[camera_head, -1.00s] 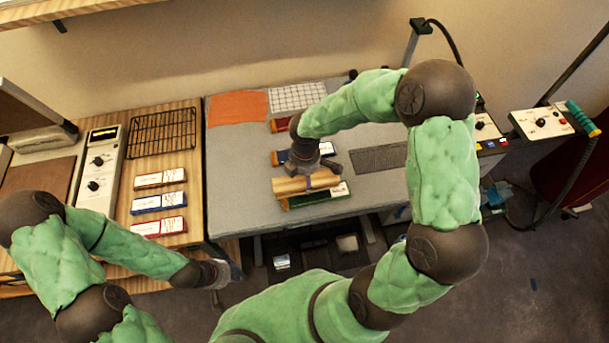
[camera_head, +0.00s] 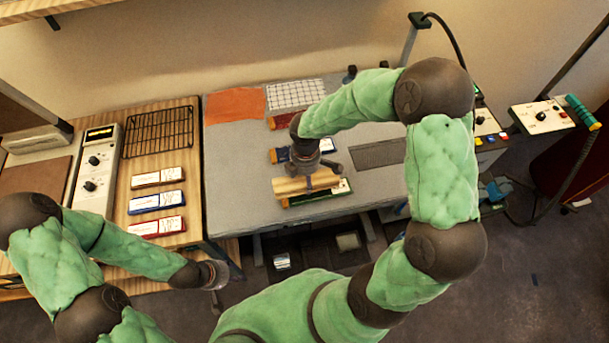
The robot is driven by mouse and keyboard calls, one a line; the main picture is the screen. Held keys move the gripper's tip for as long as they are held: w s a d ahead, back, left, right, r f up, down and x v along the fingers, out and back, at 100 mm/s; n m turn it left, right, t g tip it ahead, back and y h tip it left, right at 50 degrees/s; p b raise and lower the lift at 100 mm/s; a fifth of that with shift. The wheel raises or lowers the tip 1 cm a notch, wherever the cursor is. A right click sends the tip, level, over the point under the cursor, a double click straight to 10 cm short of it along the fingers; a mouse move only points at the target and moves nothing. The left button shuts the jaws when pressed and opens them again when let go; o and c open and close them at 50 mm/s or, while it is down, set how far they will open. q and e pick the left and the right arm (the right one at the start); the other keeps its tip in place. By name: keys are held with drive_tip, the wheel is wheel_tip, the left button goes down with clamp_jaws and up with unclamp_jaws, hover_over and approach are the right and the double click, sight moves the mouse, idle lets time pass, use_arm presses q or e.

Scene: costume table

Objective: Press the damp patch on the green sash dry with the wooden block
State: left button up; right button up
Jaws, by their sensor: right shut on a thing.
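The wooden block (camera_head: 290,186) is light brown and lies crosswise in my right gripper (camera_head: 322,178), which is shut on it. The block is over the green sash (camera_head: 338,189) at the front of the grey table, covering much of it. A white label and thin green edges of the sash show below and right of the block. I cannot tell whether the block touches the sash, and the damp patch is not visible. My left gripper (camera_head: 219,275) is low at the front, away from the sash; its jaws are too small to read.
Blue (camera_head: 278,156) and red (camera_head: 278,123) sashes lie behind, partly hidden by my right arm. An orange cloth (camera_head: 235,106), a white grid sheet (camera_head: 294,94) and a dark mat (camera_head: 378,155) lie on the grey table (camera_head: 235,180). Labelled strips (camera_head: 158,202) and a wire rack (camera_head: 160,132) are left.

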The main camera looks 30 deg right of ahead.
use_arm(q)
drive_tip(key=shift+w+a+f+b, duration=0.15)
drive_tip(key=shift+a+f+b, duration=0.05)
drive_tip(key=shift+f+b, duration=0.3)
drive_tip(key=shift+w+a+f+b, duration=0.1)
drive_tip(key=shift+a+f+b, duration=0.1)
drive_tip(key=shift+f+b, duration=0.3)
drive_tip(key=shift+w+a+f+b, duration=0.15)
drive_tip(key=shift+a+f+b, duration=0.05)
drive_tip(key=shift+f+b, duration=0.3)
use_arm(e)
drive_tip(key=shift+f, duration=1.85)
drive_tip(key=shift+o, duration=0.2)
drive_tip(key=shift+f, duration=0.6)
use_arm(q)
drive_tip(key=shift+w+a+f, duration=0.1)
drive_tip(key=shift+a+f, duration=0.05)
drive_tip(key=shift+f, duration=0.15)
use_arm(e)
drive_tip(key=shift+f, duration=0.1)
use_arm(q)
drive_tip(key=shift+w+d, duration=0.15)
drive_tip(key=shift+d, duration=0.55)
use_arm(e)
drive_tip(key=shift+s+d, duration=0.15)
drive_tip(key=shift+d, duration=0.45)
drive_tip(key=shift+s+d, duration=0.15)
drive_tip(key=shift+d, duration=0.4)
